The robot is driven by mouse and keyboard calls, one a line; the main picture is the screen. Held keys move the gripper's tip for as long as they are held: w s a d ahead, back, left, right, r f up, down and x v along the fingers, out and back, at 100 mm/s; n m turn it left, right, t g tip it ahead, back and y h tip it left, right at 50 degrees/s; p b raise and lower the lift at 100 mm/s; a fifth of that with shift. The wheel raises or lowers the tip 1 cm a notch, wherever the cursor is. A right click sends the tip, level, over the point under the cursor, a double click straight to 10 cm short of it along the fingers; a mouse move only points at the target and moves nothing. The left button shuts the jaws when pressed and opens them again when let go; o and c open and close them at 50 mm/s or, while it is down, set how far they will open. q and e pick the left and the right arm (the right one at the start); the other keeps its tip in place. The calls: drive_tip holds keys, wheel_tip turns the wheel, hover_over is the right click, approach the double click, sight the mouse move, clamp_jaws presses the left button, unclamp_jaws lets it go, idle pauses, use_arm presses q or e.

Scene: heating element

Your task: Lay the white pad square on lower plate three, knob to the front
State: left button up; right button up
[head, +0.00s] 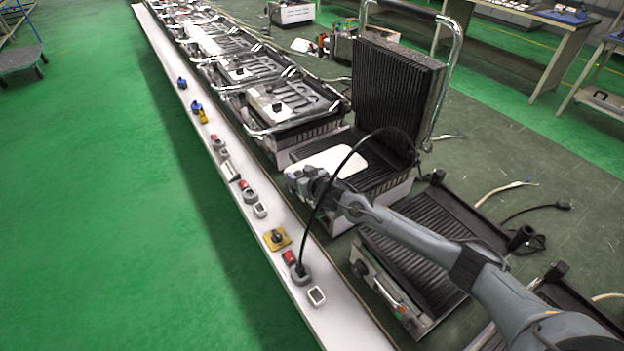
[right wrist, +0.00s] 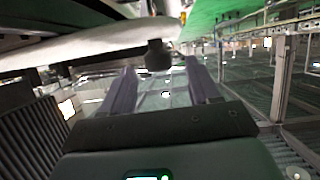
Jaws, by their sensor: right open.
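The white pad (head: 325,160) lies over the ribbed lower plate (head: 374,175) of an open press in the head view. Whether it is fully square on the plate is hard to tell. My right gripper (head: 300,176) is at the pad's front left edge. In the right wrist view the pad (right wrist: 95,42) crosses the top left, and its black knob (right wrist: 158,56) shows between the tips of my open right gripper (right wrist: 161,68), apparently untouched. In the head view the gripper hides the knob. My left gripper is not in view. I see no plate numbers.
The raised ribbed upper plate (head: 398,90) stands behind the pad. A black cable (head: 322,200) arcs in front of it. Another ribbed plate (head: 440,235) lies under my right arm. A white rail (head: 236,187) with switches runs along the front, with green floor left of it.

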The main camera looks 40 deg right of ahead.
drive_tip(key=p+v, duration=0.2)
drive_tip(key=v, duration=0.6)
drive_tip(key=s+a+f+n+g+y, duration=0.1)
drive_tip(key=s+a+f+g, duration=0.1)
drive_tip(key=s+a+f, duration=0.4)
drive_tip(key=s+a+f+n+g+y, duration=0.1)
drive_tip(key=s+a+f+g, duration=0.15)
drive_tip(key=s+a, duration=0.65)
drive_tip(key=s+a+n+g, duration=0.1)
drive_tip(key=s+a+g, duration=0.1)
drive_tip(key=s, duration=0.7)
drive_tip(key=s+a+n+g+y, duration=0.1)
drive_tip(key=s+a+g, duration=0.2)
drive_tip(key=s, duration=0.7)
drive_tip(key=shift+s+a, duration=0.2)
drive_tip(key=shift+a, duration=0.15)
wheel_tip(320, 180, up, 39)
drive_tip(key=p, duration=3.9)
drive_tip(key=shift+f, duration=0.2)
